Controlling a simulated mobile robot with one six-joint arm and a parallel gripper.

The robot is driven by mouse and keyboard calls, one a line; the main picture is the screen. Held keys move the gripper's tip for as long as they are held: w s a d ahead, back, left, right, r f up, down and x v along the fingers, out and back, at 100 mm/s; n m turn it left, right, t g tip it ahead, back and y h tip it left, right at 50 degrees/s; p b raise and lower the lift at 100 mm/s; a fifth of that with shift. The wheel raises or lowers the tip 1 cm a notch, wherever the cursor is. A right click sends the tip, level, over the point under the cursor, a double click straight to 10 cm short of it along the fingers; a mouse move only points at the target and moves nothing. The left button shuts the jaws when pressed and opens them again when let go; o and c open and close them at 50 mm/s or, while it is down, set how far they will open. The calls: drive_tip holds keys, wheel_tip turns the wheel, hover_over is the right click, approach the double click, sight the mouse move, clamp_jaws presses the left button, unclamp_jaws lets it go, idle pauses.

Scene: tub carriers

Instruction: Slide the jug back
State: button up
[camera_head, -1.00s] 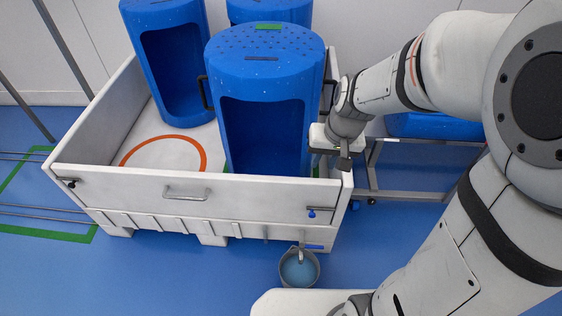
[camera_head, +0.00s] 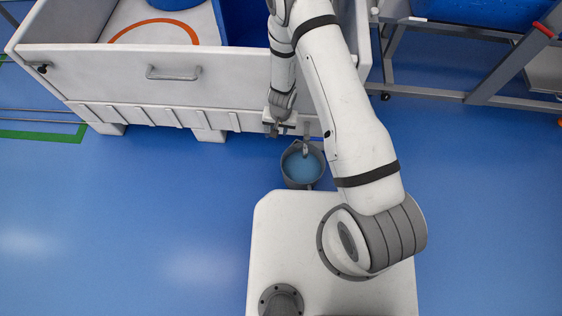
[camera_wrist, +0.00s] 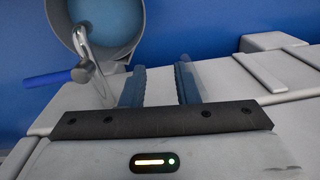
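The jug (camera_head: 287,168) is grey and round, with a pale blue surface inside. It stands on the floor at the foot of the white tub's front wall, under a metal tap (camera_head: 305,148). In the wrist view the jug (camera_wrist: 138,52) is at the top left, with the tap's spout (camera_wrist: 84,45) over it and a blue lever (camera_wrist: 60,77) on the tap. My gripper (camera_wrist: 160,85) is open and empty, its two fingers apart. In the head view my gripper (camera_head: 276,130) is just behind and left of the jug, close to the tub wall, apparently not touching the jug.
The white tub (camera_head: 100,62) fills the back left and has a metal handle (camera_head: 173,74) on its front. A grey metal frame (camera_head: 440,94) stands at the back right. My white base lies just in front of the jug. Blue floor is clear to the left.

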drive_tip(key=s+f+b, duration=0.1)
drive_tip(key=s+f, duration=0.1)
drive_tip(key=f, duration=0.5)
drive_tip(key=s+d+f+h+b, duration=0.1)
drive_tip(key=s+f, duration=0.2)
drive_tip(key=f, duration=0.4)
drive_tip(key=shift+d, duration=0.2)
drive_tip(key=shift+d+f+b, duration=0.15)
drive_tip(key=shift+f+b, duration=0.95)
drive_tip(key=shift+f, duration=0.9)
drive_tip(key=shift+d+f+b, duration=0.15)
drive_tip(key=shift+f+b, duration=0.9)
drive_tip(key=shift+f, duration=0.9)
drive_tip(key=shift+c, duration=0.6)
clamp_jaws()
